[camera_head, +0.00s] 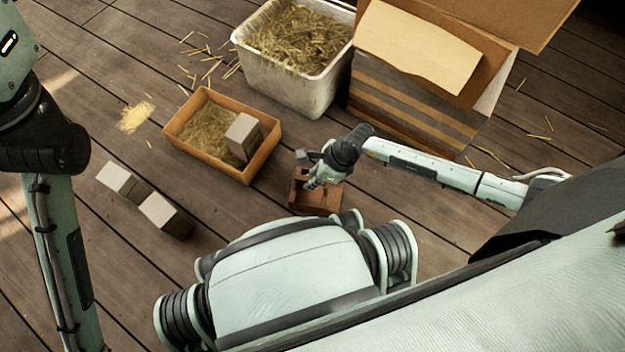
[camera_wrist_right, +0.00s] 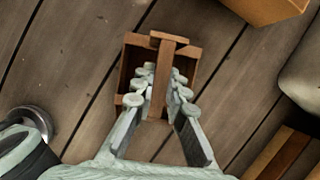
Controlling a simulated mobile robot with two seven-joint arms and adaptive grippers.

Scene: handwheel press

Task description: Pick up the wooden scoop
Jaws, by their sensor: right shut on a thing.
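The wooden scoop (camera_head: 325,200) is a small open reddish-brown box below my right gripper (camera_head: 314,177) in the head view. In the right wrist view, the scoop (camera_wrist_right: 134,57) has a bar across its middle that serves as a handle. My right gripper (camera_wrist_right: 158,100) has one finger on each side of this bar and is shut on it. The fingers hide part of the scoop's inside. I cannot tell whether the scoop touches the floor. My left arm shows at the left edge of the head view, but its gripper is not in view.
A shallow tan box (camera_head: 182,143) holds straw and a grey block (camera_head: 243,138). Two pale blocks (camera_head: 165,215) lie left on the plank floor.

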